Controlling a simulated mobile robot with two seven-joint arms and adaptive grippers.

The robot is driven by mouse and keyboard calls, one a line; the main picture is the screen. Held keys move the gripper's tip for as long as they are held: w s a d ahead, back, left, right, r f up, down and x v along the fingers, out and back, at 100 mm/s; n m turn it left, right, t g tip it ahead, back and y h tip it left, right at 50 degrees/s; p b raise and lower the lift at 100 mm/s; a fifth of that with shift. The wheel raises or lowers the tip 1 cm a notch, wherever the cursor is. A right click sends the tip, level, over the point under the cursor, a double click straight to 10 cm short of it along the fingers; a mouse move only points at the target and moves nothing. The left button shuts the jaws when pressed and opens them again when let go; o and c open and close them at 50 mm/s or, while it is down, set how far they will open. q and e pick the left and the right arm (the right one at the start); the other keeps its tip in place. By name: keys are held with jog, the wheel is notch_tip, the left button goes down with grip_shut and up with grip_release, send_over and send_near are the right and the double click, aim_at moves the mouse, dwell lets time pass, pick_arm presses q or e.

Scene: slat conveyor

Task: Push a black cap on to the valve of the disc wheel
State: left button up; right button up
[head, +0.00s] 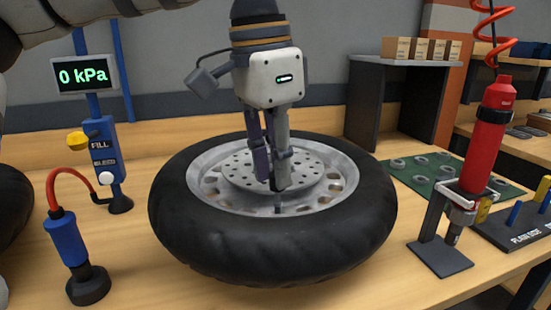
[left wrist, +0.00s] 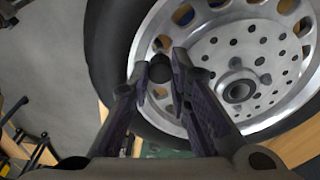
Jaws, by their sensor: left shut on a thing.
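The disc wheel (head: 207,168) lies flat on the bench, a silver perforated disc inside a black tyre. Its valve (head: 278,209) is a short grey stem near the front inner rim. My left gripper (head: 277,187) points down over the front of the rim, fingertips just above the valve. It is shut on a small black cap (left wrist: 160,68), seen between the fingertips in the left wrist view. The fingers mostly hide the cap in the head view, and I cannot tell whether it touches the valve. My right gripper is not in view.
A gauge (head: 84,76) reading 0 kPa stands at the left, beside a blue inflator handle (head: 73,250) with a red hose. At the right are a red tool (head: 488,130) in a stand, a green mat (head: 425,180) with rings and a grey shelf (head: 375,105).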

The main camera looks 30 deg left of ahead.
pick_arm(q)
jog(key=shift+f, duration=0.65)
jog(key=o, duration=0.8)
notch_tip(320, 180, up, 11)
dwell(0.6)
